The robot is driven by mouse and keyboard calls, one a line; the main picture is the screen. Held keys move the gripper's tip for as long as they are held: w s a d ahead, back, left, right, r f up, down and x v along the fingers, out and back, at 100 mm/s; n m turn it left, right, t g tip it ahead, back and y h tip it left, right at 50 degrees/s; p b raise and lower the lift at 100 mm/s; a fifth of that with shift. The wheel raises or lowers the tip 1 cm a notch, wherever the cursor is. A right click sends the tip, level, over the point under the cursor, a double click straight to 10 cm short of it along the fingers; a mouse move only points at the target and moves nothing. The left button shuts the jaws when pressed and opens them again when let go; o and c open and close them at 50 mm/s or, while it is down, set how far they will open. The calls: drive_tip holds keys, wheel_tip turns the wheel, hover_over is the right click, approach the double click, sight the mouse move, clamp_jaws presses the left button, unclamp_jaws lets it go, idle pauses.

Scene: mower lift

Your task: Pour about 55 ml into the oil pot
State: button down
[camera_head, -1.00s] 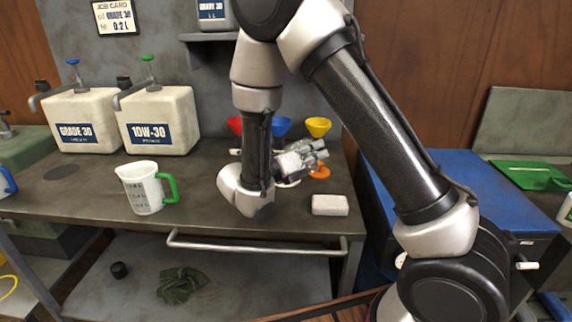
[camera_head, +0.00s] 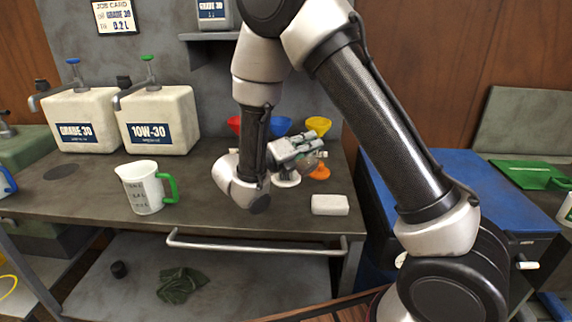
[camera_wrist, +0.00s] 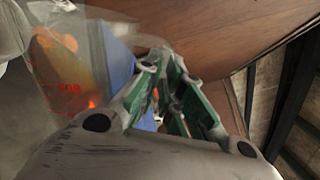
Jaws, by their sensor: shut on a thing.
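My gripper (camera_head: 318,143) is above the right part of the bench, in front of the funnels. In the wrist view its fingers (camera_wrist: 165,85) are close together, shut on a clear jug (camera_wrist: 75,65) with red graduation marks. The jug is see-through and appears tilted; its liquid level cannot be read. In the head view only a faint clear part of the jug (camera_head: 312,160) shows under the fingers. A white round thing (camera_head: 287,181) stands on the bench below the gripper, partly hidden by my arm. I cannot tell whether it is the oil pot.
A white jug with a green handle (camera_head: 143,188) stands left of my arm. Two oil containers, GRADE 30 (camera_head: 85,110) and 10W-30 (camera_head: 160,112), stand behind it. An orange piece (camera_head: 320,172) and a yellow funnel (camera_head: 318,125) are close to the gripper.

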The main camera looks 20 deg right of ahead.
drive_tip(key=shift+w+n, duration=0.2)
drive_tip(key=shift+n, duration=0.1)
drive_tip(key=shift+w+a+r, duration=0.1)
drive_tip(key=shift+a+r, duration=0.05)
drive_tip(key=shift+r, duration=0.05)
drive_tip(key=shift+w+a+r+n, duration=0.2)
drive_tip(key=shift+w+r+n, duration=0.3)
drive_tip(key=shift+n, duration=0.4)
drive_tip(key=shift+w+a+r+n, duration=0.25)
drive_tip(key=shift+w+r+n, duration=0.2)
drive_tip(key=shift+n, duration=0.2)
drive_tip(key=shift+w+a+r+n, duration=0.25)
drive_tip(key=shift+w+r+n, duration=0.05)
drive_tip(key=shift+w+n, duration=0.3)
idle(1.2)
drive_tip(key=s+f+m, duration=0.1)
drive_tip(key=m, duration=0.1)
drive_tip(key=s+d+f+m, duration=0.1)
drive_tip(key=s, duration=0.1)
drive_tip(key=shift+d+f+m, duration=0.2)
drive_tip(key=shift+m, duration=0.15)
drive_tip(key=shift+s+f, duration=0.1)
drive_tip(key=shift+f, duration=0.05)
idle(0.4)
